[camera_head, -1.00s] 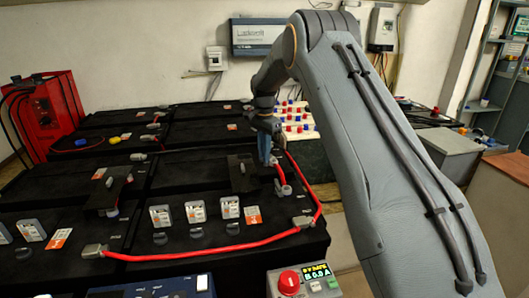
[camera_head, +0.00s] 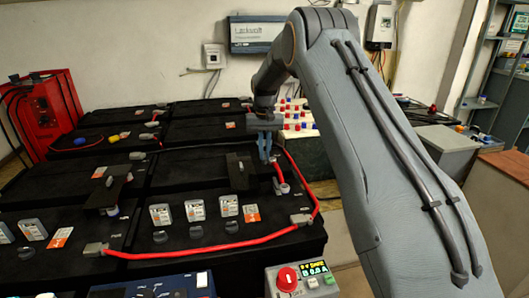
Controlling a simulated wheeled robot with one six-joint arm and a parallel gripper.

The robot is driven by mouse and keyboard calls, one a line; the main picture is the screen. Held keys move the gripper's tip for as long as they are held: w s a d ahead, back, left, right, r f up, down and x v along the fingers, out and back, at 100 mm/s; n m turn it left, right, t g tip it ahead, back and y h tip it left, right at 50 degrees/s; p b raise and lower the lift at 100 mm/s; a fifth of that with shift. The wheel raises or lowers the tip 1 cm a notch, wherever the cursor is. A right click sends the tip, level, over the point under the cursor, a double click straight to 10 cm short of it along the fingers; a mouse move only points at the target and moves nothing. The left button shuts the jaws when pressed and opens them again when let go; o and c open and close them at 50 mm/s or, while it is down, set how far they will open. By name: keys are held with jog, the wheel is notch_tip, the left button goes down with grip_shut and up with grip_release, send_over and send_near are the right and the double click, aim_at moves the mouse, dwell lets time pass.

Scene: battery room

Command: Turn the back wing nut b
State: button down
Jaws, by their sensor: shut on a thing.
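My gripper (camera_head: 265,147) points down over the right end of the black battery tops, with its blue fingers at the upper end of a short red cable piece. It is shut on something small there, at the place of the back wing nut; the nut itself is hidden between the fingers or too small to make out. A grey terminal clamp (camera_head: 283,188) with the red cable (camera_head: 278,172) sits just below and right of the fingers. A black upright block (camera_head: 241,171) stands close to the left of the fingers.
A long red cable (camera_head: 200,249) runs along the front battery and curves up its right side. Several grey caps and tags (camera_head: 194,210) stand on the front battery. A box with a red button (camera_head: 287,279) is at the front. A red charger (camera_head: 41,115) stands at the back left.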

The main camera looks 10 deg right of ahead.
aim_at(265, 156)
jog(key=shift+r+n, duration=0.1)
jog(key=shift+n, duration=0.6)
jog(key=c, duration=1.8)
grip_release()
jog(key=shift+c, duration=0.2)
jog(key=shift+d, duration=0.1)
notch_tip(265, 156, up, 7)
jog(key=shift+f, duration=0.1)
jog(key=shift+r+b, duration=0.3)
jog(key=shift+r, duration=0.15)
